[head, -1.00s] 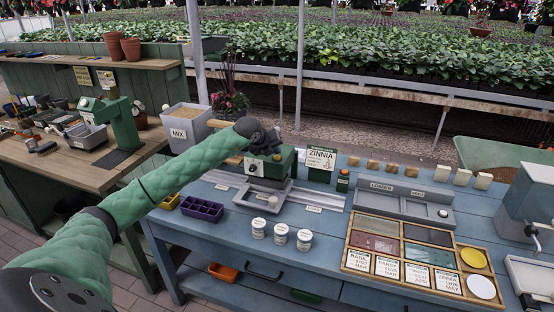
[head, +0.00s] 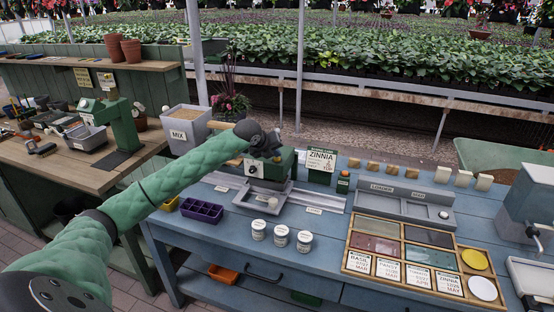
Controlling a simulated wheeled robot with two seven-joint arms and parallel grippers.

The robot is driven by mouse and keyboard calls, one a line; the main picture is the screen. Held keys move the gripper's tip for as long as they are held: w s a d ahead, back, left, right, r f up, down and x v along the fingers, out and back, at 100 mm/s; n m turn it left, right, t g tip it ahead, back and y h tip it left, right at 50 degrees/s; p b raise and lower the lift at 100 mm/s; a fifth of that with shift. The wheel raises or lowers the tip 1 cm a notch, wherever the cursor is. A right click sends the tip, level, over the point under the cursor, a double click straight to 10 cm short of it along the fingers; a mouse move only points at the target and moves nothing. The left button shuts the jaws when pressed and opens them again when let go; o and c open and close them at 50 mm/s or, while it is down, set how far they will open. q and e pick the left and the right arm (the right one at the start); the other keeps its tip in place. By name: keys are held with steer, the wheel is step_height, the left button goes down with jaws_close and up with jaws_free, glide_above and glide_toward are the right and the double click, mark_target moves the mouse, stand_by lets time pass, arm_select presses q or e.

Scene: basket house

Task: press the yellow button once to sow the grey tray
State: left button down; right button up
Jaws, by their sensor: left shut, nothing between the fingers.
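The green sowing machine (head: 285,164) stands on the blue bench with a ZINNIA sign (head: 321,160) just to its right. A grey tray (head: 244,197) sits at the machine's foot, with a small pale round thing in it. My left gripper (head: 268,152) is shut and empty, pointing down at the top of the machine. I cannot tell whether it touches the machine. No yellow button shows clearly on the machine; the gripper covers part of its top. My right gripper is not in view.
Three white tubs (head: 281,237) stand in front of the tray, and a purple cell tray (head: 201,210) lies to the left. A MIX bin (head: 183,136) stands behind.

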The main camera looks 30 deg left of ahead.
mark_target(275, 159)
arm_select(q)
steer(key=shift+f+b, duration=0.3)
steer(key=shift+f, duration=0.05)
stand_by(0.3)
stand_by(0.4)
steer(key=shift+r, duration=0.95)
steer(key=shift+r, duration=0.1)
steer(key=shift+r+p, duration=0.5)
steer(key=shift+r, duration=1.95)
